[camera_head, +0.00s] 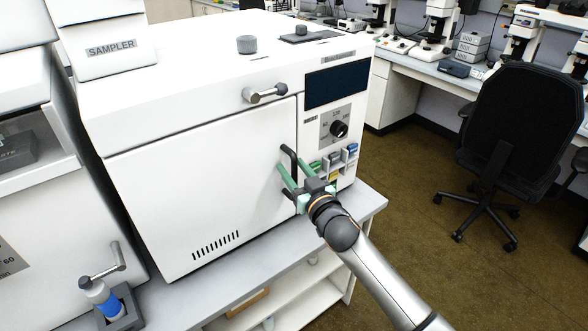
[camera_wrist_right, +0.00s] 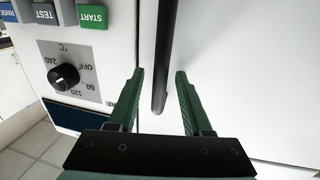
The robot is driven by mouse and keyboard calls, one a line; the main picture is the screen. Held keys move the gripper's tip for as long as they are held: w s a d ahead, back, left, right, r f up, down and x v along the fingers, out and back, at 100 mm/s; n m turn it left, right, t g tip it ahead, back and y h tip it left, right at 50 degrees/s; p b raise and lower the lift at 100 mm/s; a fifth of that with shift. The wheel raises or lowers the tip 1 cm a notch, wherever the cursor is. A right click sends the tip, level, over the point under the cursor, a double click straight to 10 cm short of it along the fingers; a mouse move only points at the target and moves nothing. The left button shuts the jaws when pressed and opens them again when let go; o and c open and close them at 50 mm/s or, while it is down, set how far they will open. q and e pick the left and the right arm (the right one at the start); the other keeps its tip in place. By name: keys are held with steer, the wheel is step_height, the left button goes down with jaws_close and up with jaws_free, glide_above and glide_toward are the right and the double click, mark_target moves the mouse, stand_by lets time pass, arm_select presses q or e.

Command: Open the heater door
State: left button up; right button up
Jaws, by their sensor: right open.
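The heater is a white box with a flat front door (camera_head: 200,190), which looks shut. A black bar handle (camera_head: 289,158) stands on the right side of the door; in the right wrist view the handle (camera_wrist_right: 166,55) runs down between the fingers. In the right wrist view the gripper (camera_wrist_right: 160,75) shows gaps between both fingers and the handle. My left gripper is not in view.
A knob (camera_head: 339,129) and coloured buttons (camera_wrist_right: 92,16) are on the panel beside the door. A latch-like lever (camera_head: 265,94) sits above the door. A bottle (camera_head: 101,298) in a holder stands at the front left. Open floor and a chair (camera_head: 525,120) lie to the right.

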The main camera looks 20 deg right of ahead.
jaws_close()
stand_by(1.4)
